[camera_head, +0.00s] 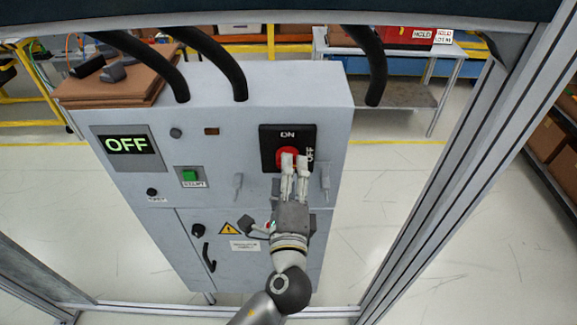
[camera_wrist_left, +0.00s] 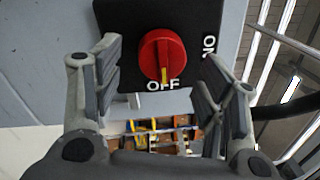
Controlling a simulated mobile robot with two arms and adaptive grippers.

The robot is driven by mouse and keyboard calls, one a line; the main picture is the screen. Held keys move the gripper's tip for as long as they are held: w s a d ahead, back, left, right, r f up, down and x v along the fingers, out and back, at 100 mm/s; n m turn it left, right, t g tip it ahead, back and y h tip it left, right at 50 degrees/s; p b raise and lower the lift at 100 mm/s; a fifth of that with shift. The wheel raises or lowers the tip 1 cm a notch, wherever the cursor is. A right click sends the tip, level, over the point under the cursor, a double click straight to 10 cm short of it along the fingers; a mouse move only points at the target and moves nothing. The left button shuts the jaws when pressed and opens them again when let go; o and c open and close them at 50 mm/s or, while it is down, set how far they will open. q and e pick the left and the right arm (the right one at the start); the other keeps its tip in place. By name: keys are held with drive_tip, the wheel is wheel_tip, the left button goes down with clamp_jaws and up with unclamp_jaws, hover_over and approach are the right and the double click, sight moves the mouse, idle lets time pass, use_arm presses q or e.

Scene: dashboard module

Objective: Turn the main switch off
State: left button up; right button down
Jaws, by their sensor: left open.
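The main switch is a red round knob (camera_head: 287,156) on a black plate marked ON at the top and OFF at the right side in the head view. In the left wrist view the red knob (camera_wrist_left: 162,54) has its yellow mark pointing at the word OFF. My left gripper (camera_head: 295,161) is in front of the knob and partly hides it. In the wrist view the left gripper (camera_wrist_left: 168,70) is open, its fingers either side of the knob and apart from it. The green-lettered display (camera_head: 127,145) reads OFF. My right gripper is not in view.
The grey cabinet (camera_head: 226,90) carries a green button (camera_head: 190,176), a small black knob (camera_head: 152,192) and a lower door with a black handle (camera_head: 209,257). Black cables rise from its top. Brown boxes (camera_head: 115,85) lie at its left. Metal frame posts (camera_head: 455,180) stand right.

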use_arm(q)
drive_tip(key=s, duration=0.9)
drive_tip(key=shift+s+f, duration=0.2)
drive_tip(key=shift+f, duration=0.1)
